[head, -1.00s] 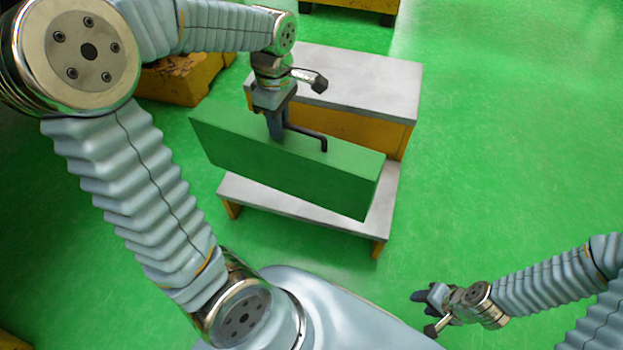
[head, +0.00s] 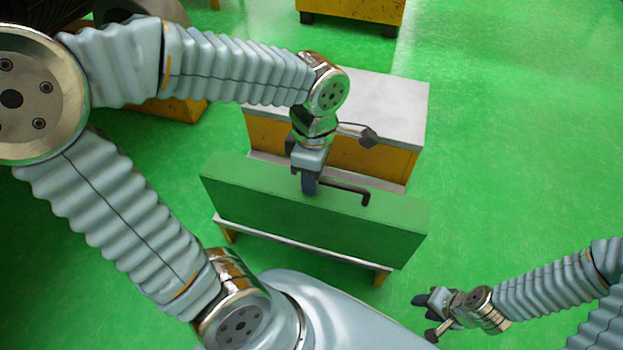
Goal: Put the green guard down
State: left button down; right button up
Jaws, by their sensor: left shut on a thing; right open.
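The green guard (head: 290,222) is a long flat-sided box with a dark bar handle (head: 350,188) on its top face. My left gripper (head: 309,186) is shut on the handle near its left end. The guard is upright, over the low grey-topped step (head: 300,248) in front of the workbench, and hides most of that step. I cannot tell whether its underside touches the step. My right gripper (head: 428,303) is open and empty, low at the right, well apart from the guard.
A yellow bench with a grey top (head: 390,95) stands right behind the guard. Another yellow block (head: 172,108) is at the left, and a yellow unit (head: 355,10) is at the back. The green floor (head: 520,150) at the right is clear.

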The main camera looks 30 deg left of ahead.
pick_arm(q)
jog(key=w+a+f+b, duration=0.2)
jog(key=w+a+f, duration=0.5)
jog(key=w+f, duration=0.4)
jog(key=shift+f, duration=0.75)
jog(key=shift+w+f, duration=0.1)
jog(key=shift+f, duration=0.1)
jog(key=c, duration=1)
grip_release()
jog(key=shift+c, duration=0.2)
